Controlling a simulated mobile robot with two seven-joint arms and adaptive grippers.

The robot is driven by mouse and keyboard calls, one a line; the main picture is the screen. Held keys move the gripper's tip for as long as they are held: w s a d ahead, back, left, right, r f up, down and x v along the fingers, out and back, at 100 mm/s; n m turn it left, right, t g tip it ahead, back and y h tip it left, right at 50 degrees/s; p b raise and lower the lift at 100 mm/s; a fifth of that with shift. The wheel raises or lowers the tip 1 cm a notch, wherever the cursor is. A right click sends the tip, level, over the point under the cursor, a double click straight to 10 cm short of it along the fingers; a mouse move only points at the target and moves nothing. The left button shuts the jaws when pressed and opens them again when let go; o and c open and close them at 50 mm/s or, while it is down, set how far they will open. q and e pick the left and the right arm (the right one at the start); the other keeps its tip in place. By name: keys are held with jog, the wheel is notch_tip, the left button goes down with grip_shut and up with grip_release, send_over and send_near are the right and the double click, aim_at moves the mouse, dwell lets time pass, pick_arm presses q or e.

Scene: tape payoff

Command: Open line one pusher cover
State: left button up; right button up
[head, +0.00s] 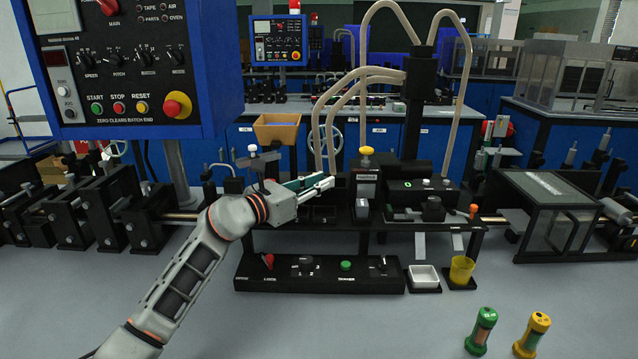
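My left gripper (322,186) reaches in over the middle of the black bench machine (300,216). Its fingertips point right, just left of a black upright block (366,190) with a pale label and a yellow knob (366,151). A dark green part shows beside the fingers; I cannot tell whether they hold it or touch the block. I cannot tell for sure which part is the pusher cover. A black lidded housing (418,192) with a green mark stands right of the block. A clear-panelled black cover (545,210) lies closed further right. My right gripper is not in view.
A blue control panel (120,65) hangs at upper left. A black switch strip (318,275), a white tray (423,278) and a yellow cup (461,269) sit in front. Green (482,331) and yellow (532,335) cylinders stand at front right. The front table is otherwise clear.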

pick_arm(q)
grip_shut()
jog(key=shift+d+r+p, duration=0.15)
jog(key=shift+d+p, duration=0.15)
jog(key=shift+d, duration=0.3)
jog(key=shift+d+r+p, duration=0.15)
jog(key=shift+d+p, duration=0.15)
jog(key=shift+d, duration=0.25)
jog(key=shift+d+f, duration=0.25)
jog(key=shift+d, duration=0.4)
jog(key=shift+f, duration=0.1)
jog(key=o, duration=0.6)
grip_release()
jog(key=shift+a, duration=0.1)
jog(key=v, duration=1.2)
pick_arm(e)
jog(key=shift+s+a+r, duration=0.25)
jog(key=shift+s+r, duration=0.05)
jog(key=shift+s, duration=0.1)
